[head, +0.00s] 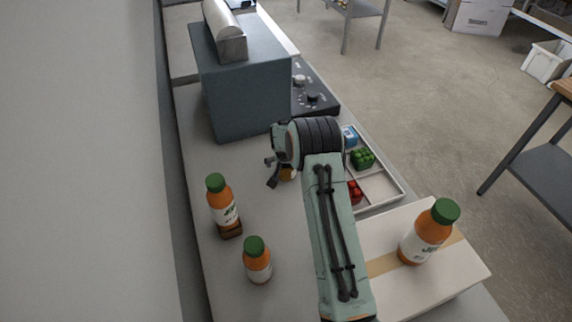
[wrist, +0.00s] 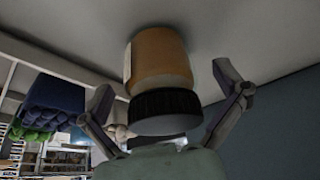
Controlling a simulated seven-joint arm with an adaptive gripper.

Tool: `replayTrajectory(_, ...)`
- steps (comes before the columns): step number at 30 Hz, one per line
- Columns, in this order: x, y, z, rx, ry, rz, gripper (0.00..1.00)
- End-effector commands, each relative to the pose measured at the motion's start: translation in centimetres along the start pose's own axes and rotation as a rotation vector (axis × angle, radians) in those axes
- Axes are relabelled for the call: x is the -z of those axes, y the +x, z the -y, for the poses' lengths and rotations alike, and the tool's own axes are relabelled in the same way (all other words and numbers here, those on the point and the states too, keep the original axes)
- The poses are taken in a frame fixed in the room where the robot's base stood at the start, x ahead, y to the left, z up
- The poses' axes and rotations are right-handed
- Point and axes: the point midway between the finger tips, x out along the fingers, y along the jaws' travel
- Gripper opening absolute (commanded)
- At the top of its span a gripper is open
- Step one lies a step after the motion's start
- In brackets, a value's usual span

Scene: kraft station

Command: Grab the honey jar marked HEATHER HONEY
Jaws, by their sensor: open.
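An amber jar (wrist: 160,55) with a black lid (wrist: 164,110) appears upside down in the wrist view, its base against the grey table surface. A pale label edge shows on its left side; I cannot read any name on it. My gripper (wrist: 166,85) is open, with one finger on each side of the jar and visible gaps between. In the head view my gripper (head: 273,172) is low over the table, and only a small amber part of the jar (head: 288,174) shows behind it.
Orange bottles with green caps stand left (head: 223,206), at the front (head: 257,262) and on a cardboard box (head: 375,247) at right. A blue-grey block (head: 245,85) stands behind my gripper. A white tray (head: 392,181) with green and red items lies right.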

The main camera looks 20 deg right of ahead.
Motion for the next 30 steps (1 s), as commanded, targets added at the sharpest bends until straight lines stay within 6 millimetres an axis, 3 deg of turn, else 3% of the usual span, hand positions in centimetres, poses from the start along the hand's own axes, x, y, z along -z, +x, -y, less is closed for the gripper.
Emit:
replayTrajectory(10,0.01,0.66,-0.01,0.0,0.0,-0.001,0.94)
replayTrajectory(15,0.0,0.65,0.0,0.0,0.0,0.0,0.41)
replayTrajectory(17,-0.01,0.65,0.0,0.0,0.0,0.0,0.26)
replayTrajectory(30,0.31,0.01,0.0,0.0,0.0,-0.002,0.26)
